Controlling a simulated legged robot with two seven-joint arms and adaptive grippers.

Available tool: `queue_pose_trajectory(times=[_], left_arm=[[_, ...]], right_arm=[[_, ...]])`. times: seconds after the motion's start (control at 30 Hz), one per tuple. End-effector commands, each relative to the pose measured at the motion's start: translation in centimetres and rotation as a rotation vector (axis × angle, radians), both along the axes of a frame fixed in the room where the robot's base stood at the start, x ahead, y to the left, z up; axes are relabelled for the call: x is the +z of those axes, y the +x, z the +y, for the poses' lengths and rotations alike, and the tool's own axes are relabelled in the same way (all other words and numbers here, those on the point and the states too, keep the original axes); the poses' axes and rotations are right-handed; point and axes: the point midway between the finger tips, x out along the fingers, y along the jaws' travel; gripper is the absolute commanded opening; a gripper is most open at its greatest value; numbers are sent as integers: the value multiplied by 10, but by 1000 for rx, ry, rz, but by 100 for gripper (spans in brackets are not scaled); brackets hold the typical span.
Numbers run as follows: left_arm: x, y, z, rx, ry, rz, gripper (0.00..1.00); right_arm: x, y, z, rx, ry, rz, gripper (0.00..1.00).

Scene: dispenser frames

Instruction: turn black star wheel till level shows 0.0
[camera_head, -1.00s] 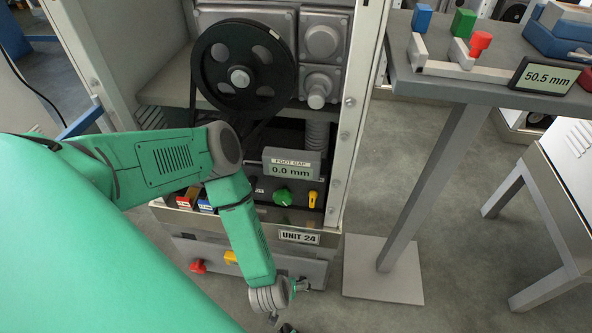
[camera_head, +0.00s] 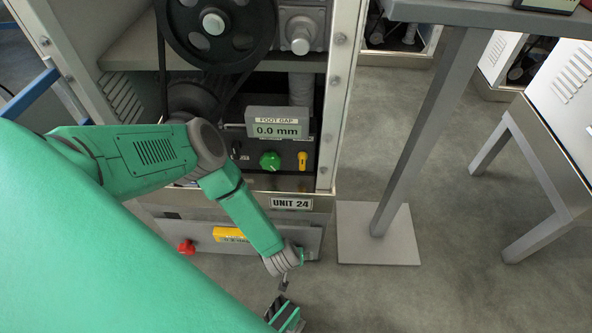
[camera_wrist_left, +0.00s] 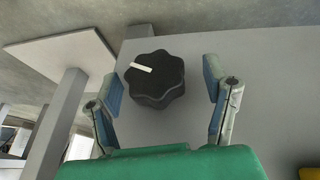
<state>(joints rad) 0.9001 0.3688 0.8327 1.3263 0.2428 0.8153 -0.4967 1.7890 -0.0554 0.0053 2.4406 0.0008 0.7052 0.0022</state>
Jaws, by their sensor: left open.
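The black star wheel (camera_wrist_left: 154,79) with a white pointer mark sits on a grey panel in the left wrist view. My left gripper (camera_wrist_left: 162,82) is open, one finger on each side of the wheel, with gaps to it. In the head view the wheel is hidden behind my left wrist, at the right end of the low front panel (camera_head: 205,240). The yellow level (camera_head: 230,235) sits on that panel, its small reading too blurred to be sure of. A dark and green piece at the bottom edge is probably my right gripper; its jaws are unclear.
A FOOT GAP display (camera_head: 278,125) reads 0.0 mm. A green knob (camera_head: 270,161) and a yellow knob (camera_head: 302,160) are below it. A red knob (camera_head: 187,247) is on the low panel's left. A table post on a foot plate (camera_head: 375,248) stands to the right.

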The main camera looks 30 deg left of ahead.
Motion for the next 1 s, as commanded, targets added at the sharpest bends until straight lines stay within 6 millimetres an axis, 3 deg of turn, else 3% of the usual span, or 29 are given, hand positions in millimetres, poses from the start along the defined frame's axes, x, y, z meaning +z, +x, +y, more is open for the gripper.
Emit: queue_pose_trajectory(times=[0.4,0.43,0.57,1.0], left_arm=[[-9,5,1,0,-4,-1,69],[-9,5,1,0,-4,-1,62],[-9,5,1,0,-3,-1,18],[-10,3,3,0,-55,-32,18]], right_arm=[[-5,0,-1,-1,-1,0,40],[-5,0,0,-1,-1,0,40],[-5,0,0,-1,0,0,40],[-8,0,-1,-1,-1,0,40]])
